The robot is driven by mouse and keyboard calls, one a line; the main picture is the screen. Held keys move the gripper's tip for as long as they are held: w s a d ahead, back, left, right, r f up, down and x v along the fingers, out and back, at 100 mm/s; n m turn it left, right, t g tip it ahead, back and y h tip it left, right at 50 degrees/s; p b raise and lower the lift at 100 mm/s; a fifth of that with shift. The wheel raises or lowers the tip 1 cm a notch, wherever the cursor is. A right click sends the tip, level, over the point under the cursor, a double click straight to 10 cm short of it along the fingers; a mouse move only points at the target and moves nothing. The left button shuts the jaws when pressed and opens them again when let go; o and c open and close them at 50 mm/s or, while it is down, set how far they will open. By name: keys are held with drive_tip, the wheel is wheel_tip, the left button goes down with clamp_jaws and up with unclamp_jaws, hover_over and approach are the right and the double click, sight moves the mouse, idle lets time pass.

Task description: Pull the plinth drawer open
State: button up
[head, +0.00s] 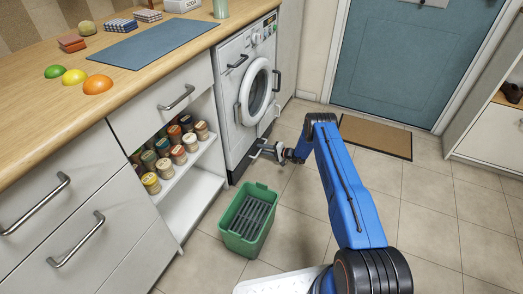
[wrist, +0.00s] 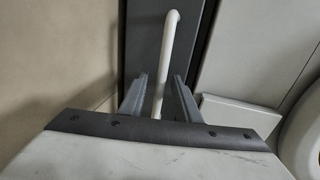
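The plinth drawer is a dark grey strip at floor level under the washing machine; its front (head: 236,172) shows in the head view, where it looks shut. In the wrist view the dark front (wrist: 145,30) carries a pale bar handle (wrist: 166,50). My gripper (head: 262,151) is low in front of the machine, at the plinth. In the wrist view my gripper (wrist: 158,88) is open, with one finger on each side of the handle. Small gaps show between the bar and the fingers. How deep the bar sits between them is hard to tell.
A green crate (head: 234,243) stands on the floor near the plinth's left end. The washing machine (head: 245,80) with its round door is above. Open shelves with jars (head: 178,155) are left. A brown doormat (head: 376,137) lies by the blue door. Floor right of my arm is clear.

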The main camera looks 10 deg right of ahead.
drive_tip(key=shift+w+a, duration=0.2)
drive_tip(key=shift+a, duration=0.1)
drive_tip(key=shift+c, duration=0.6)
clamp_jaws()
drive_tip(key=f+v, duration=0.2)
drive_tip(key=v, duration=1)
drive_tip(key=d+f+v, duration=0.1)
drive_tip(key=f+v, duration=0.2)
drive_tip(key=v, duration=1)
drive_tip(key=s+f+v, duration=0.1)
drive_tip(key=f+v, duration=0.2)
drive_tip(key=v, duration=1)
drive_tip(key=shift+d, duration=0.25)
drive_tip(key=shift+o, duration=0.6)
unclamp_jaws()
